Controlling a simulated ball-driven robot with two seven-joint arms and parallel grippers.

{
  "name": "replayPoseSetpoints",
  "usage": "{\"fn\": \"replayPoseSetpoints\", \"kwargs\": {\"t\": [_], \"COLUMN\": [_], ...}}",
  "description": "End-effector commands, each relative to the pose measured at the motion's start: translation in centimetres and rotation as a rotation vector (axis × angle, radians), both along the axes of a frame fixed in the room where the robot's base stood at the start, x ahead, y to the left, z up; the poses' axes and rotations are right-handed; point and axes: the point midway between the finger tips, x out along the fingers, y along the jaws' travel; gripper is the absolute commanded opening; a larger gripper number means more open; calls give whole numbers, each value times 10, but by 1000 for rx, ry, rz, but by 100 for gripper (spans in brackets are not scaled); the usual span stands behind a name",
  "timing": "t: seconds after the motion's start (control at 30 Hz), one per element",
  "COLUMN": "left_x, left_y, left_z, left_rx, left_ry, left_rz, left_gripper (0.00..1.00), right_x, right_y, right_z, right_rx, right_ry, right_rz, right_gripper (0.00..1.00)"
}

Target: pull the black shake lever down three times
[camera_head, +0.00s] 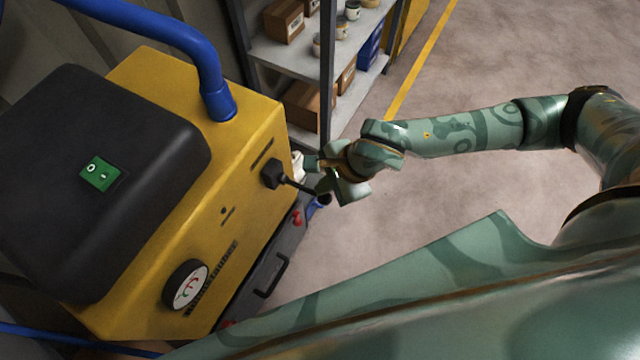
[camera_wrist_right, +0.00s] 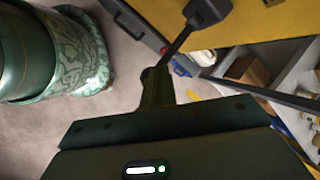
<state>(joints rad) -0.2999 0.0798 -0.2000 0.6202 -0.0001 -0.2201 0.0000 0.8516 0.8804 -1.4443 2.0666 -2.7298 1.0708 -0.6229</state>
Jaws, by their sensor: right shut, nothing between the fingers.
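The black shake lever (camera_head: 300,186) sticks out from a black block on the front face of the yellow machine (camera_head: 235,150). It slopes slightly down and to the right, ending in a dark knob. My right gripper (camera_head: 325,186) is at the knob end of the lever, shut with nothing between its fingers. In the right wrist view the lever (camera_wrist_right: 180,42) runs from its block at the top to the shut fingers (camera_wrist_right: 157,80), which overlap its end. I cannot tell whether they touch it. My left gripper is not in view.
The machine has a black hood (camera_head: 90,220) with a green switch (camera_head: 101,173), a round dial (camera_head: 186,286) and a blue pipe (camera_head: 212,75). A grey shelf (camera_head: 290,55) with boxes and cups stands behind. The floor (camera_head: 480,190) at the right is clear, with a yellow line.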

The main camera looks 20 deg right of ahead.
Motion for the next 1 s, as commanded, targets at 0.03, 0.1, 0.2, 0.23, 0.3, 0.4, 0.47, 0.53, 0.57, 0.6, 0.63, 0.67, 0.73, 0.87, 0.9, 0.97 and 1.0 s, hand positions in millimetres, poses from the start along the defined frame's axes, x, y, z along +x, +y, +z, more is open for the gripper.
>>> {"fn": "replayPoseSetpoints", "kwargs": {"t": [0.03,0.1,0.2,0.23,0.3,0.4,0.47,0.53,0.57,0.6,0.63,0.67,0.73,0.87,0.9,0.97,1.0], "left_x": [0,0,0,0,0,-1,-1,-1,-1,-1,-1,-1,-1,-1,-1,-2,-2], "left_y": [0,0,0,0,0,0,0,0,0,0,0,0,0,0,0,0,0], "left_z": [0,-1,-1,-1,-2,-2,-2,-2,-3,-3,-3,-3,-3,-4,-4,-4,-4], "left_rx": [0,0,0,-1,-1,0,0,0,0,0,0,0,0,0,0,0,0], "left_ry": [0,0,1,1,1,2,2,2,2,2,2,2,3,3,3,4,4], "left_rz": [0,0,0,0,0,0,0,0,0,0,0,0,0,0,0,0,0], "left_gripper": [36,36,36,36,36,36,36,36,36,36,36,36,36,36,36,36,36], "right_x": [-1,-1,-1,-1,-2,-2,-2,-2,-3,-3,-3,-3,-3,-4,-4,-4,-4], "right_y": [-1,-1,-1,-1,-2,-2,-2,-2,-2,-2,-2,-3,-3,-3,-3,-3,-4], "right_z": [-2,-2,-4,-4,-5,-6,-7,-8,-8,-8,-9,-9,-10,-11,-12,-13,-13], "right_rx": [-2,-2,-2,-2,-2,-2,-2,-2,-2,-2,-2,-2,-2,-3,-3,-3,-3], "right_ry": [2,2,3,3,3,4,4,4,4,4,4,4,4,5,5,5,5], "right_rz": [-1,-1,-2,-2,-2,-1,-1,-1,-1,-1,-2,-2,-2,-2,-2,-2,-2], "right_gripper": [0,0,0,0,0,0,0,0,0,0,0,0,0,0,0,0,0]}}
